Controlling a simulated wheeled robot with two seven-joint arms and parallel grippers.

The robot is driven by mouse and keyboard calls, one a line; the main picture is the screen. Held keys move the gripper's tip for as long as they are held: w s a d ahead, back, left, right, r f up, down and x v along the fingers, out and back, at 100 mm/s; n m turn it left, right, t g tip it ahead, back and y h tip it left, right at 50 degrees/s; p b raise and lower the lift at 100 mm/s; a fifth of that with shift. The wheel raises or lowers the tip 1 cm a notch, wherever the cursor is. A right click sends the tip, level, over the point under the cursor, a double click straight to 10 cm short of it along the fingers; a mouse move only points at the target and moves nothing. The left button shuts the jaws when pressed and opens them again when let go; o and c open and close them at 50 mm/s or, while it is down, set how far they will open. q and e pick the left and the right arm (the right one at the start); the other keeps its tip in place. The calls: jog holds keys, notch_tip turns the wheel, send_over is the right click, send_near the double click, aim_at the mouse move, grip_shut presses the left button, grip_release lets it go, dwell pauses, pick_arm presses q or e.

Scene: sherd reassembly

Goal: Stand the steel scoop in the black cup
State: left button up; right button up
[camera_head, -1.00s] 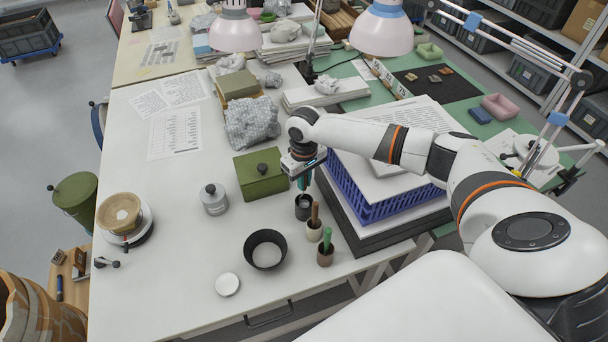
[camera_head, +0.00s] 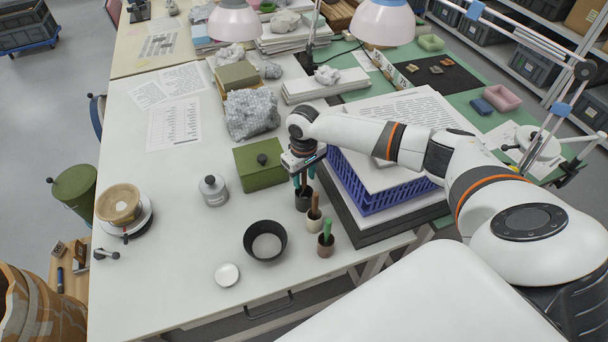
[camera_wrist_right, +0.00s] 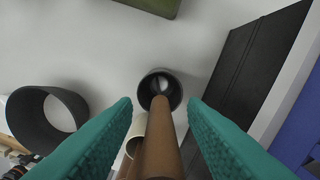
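The black cup (camera_head: 303,201) stands on the white table, left of the cream cup. In the right wrist view, the black cup (camera_wrist_right: 160,76) is seen from above with a shiny metal part inside. A brown handle (camera_wrist_right: 161,140) runs from the cup's mouth up between my fingers; it appears to be the steel scoop's, with its lower end in the cup. My right gripper (camera_head: 305,181) is just above the cup. In the wrist view its teal fingers (camera_wrist_right: 160,115) are open, with gaps beside the handle. My left gripper is not in view.
A cream cup (camera_head: 314,223) with a brown handle and a brown cup (camera_head: 325,250) with a green handle stand close by. A black bowl (camera_head: 250,240), green box (camera_head: 252,176) and blue crate (camera_head: 372,203) surround the spot.

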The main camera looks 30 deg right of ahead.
notch_tip(320, 180, up, 12)
jog(key=shift+b, duration=0.55)
dwell(0.6)
